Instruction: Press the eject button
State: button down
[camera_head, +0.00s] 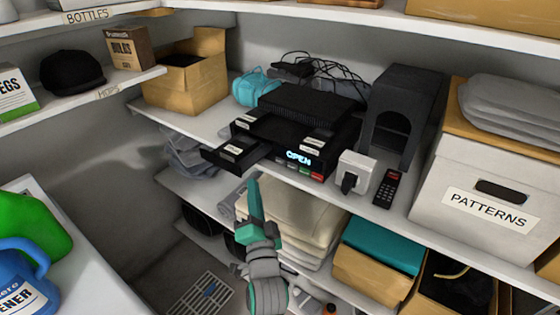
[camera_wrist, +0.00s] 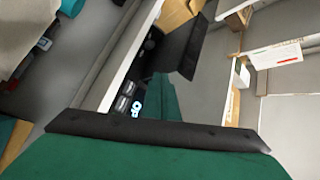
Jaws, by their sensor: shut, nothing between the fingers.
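The black player (camera_head: 300,130) stands on the middle shelf, and its display reads OPEN. A tray (camera_head: 232,152) sticks out from its front left. A row of small buttons (camera_head: 292,166) sits below the display, with a red one at the right end; I cannot read which is eject. My gripper (camera_head: 252,184), teal-tipped, is shut and empty. It is in front of the shelf, below and left of the buttons and apart from them. In the wrist view the green gripper fills the bottom, and the lit display (camera_wrist: 137,107) shows beside grey buttons (camera_wrist: 125,102).
A white plug-like device (camera_head: 355,172), a remote (camera_head: 387,188) and a dark grey housing (camera_head: 400,115) stand right of the player. A white PATTERNS box (camera_head: 470,180) is further right. Folded cloth (camera_head: 300,220) lies on the shelf below. Open space lies in front of the shelf.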

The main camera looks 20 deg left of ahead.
aim_at(275, 173)
jog(key=shift+w+d, duration=0.5)
jog(key=shift+w, duration=0.9)
jog(key=shift+w+d, duration=0.55)
jog(key=shift+w, duration=0.8)
jog(key=shift+w+d, duration=0.5)
jog(key=shift+w, duration=0.9)
jog(key=shift+w+f, duration=0.1)
jog(key=shift+a, duration=0.1)
jog(key=shift+s, duration=0.2)
jog(key=shift+w, duration=0.15)
jog(key=shift+d, duration=0.2)
